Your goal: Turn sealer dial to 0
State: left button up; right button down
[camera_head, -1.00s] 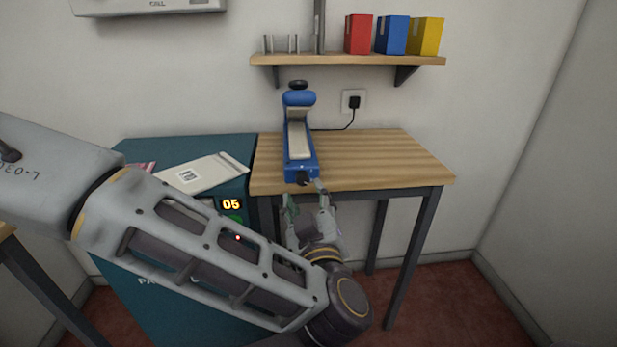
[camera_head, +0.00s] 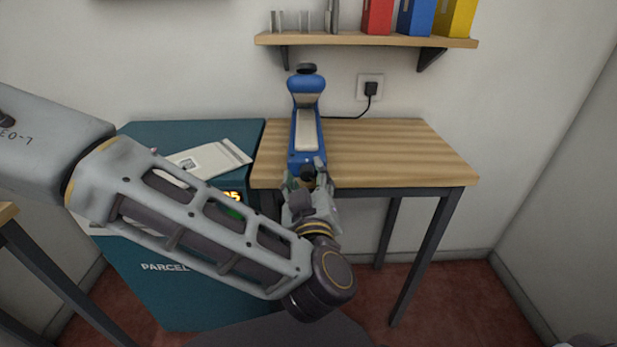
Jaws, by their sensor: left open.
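The blue sealer (camera_head: 292,155) stands on the wooden table, its long pale arm running back to a dark knob at the far end. Its small dark dial (camera_head: 307,171) is on the front end, facing me, and is largely covered by my gripper. Its pointer and marks cannot be read. My left gripper (camera_head: 306,179) is open at the front of the sealer, with its fingertips on either side of the dial. Whether the fingers touch the dial cannot be told.
The wooden table (camera_head: 400,150) is clear right of the sealer. A cable runs to a wall socket (camera_head: 371,88). A shelf (camera_head: 360,40) with red, blue and yellow boxes hangs above. The teal parcel cabinet (camera_head: 180,300), partly behind my arm, carries a white parcel (camera_head: 220,157).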

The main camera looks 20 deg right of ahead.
pick_arm(q)
jog(key=c, duration=1)
jog(key=shift+c, duration=0.2)
jog(key=shift+n, duration=0.4)
jog(key=n, duration=0.8)
jog(key=shift+n+g, duration=0.3)
jog(key=shift+n, duration=0.1)
jog(key=n, duration=0.6)
jog(key=shift+a+f+n+h, duration=0.1)
jog(key=shift+f+n+h, duration=0.05)
jog(key=shift+n+h, duration=0.25)
jog(key=n, duration=0.3)
jog(key=shift+f+n, duration=0.1)
jog(key=shift+n, duration=1.7)
